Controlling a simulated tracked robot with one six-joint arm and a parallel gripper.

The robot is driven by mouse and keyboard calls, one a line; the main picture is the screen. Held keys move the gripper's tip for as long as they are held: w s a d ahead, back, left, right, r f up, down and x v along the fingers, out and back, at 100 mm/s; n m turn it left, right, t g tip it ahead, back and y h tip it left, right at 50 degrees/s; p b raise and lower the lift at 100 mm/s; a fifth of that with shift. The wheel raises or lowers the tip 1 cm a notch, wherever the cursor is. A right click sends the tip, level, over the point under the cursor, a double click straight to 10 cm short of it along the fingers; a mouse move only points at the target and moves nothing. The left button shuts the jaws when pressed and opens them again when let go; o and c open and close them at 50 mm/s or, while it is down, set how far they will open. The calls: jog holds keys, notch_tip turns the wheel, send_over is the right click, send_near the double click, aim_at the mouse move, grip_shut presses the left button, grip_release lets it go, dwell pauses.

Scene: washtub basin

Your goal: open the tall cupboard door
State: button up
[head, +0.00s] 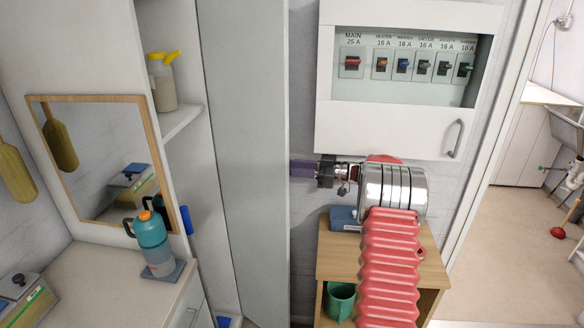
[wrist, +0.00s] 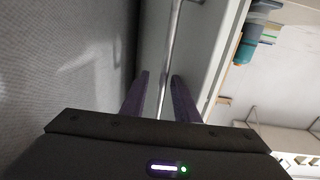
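The tall cupboard door (head: 245,160) is a pale grey-green panel standing ajar in the head view. Shelves of the tall cupboard (head: 182,122) show to its left. The door's handle side is turned away from the head camera. My gripper (head: 303,168) is at the right of the door, fingers pointing left. In the wrist view, a long metal bar handle (wrist: 173,45) runs along the door (wrist: 205,50). The purple fingers of my gripper (wrist: 160,78) stand on either side of the bar, with gaps showing. Contact with the handle cannot be told.
A small wooden cabinet (head: 434,270) stands below my arm. A white breaker box (head: 405,128) hangs on the wall above it. At left are a counter (head: 95,290) with a teal bottle (head: 152,238) and a mirror (head: 90,190). Open floor (head: 530,280) lies at right.

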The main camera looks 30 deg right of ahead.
jog(key=v, duration=1.3)
jog(key=shift+s+d, duration=0.25)
